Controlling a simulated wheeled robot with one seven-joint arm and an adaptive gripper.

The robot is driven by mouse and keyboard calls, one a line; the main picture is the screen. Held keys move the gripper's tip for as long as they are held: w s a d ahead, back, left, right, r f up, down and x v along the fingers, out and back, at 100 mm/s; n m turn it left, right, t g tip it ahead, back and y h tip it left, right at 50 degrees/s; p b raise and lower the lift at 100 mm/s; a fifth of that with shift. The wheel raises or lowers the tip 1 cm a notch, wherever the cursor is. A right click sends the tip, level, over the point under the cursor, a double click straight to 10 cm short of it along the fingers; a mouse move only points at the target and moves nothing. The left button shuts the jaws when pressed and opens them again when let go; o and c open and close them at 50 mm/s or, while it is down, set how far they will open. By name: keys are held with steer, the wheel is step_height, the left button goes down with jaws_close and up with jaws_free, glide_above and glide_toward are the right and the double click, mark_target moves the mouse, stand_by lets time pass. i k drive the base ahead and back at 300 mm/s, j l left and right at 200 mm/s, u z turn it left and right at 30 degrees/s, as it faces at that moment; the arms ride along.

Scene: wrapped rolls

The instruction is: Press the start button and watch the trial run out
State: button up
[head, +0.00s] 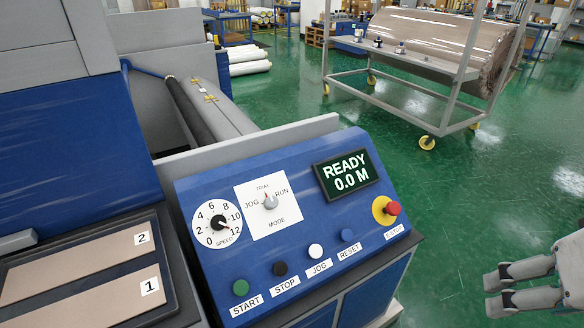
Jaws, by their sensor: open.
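A blue sloped control panel (310,155) stands at the centre of the head view. Its green start button (240,287) is at the lower left, above the START label. The display (346,174) reads READY 0.0 M. The mode knob (270,201) sits below the word TRIAL, between JOG and RUN. The speed dial (218,223) has a black knob. My gripper (494,292) is at the lower right edge, open and empty, to the right of the panel and well apart from the start button.
Black stop (280,269), white jog (315,250) and blue reset (347,235) buttons line the panel, with a red emergency stop (392,208) at its right. A tray (75,248) with strips 1 and 2 is at left. A wheeled cart (400,61) holds a wrapped roll behind. Green floor is clear at right.

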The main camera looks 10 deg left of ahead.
mark_target(240, 288)
steer(key=u, duration=1.15)
steer(key=k+j+z, duration=0.15)
steer(key=k+j, duration=0.1)
steer(key=j, duration=0.1)
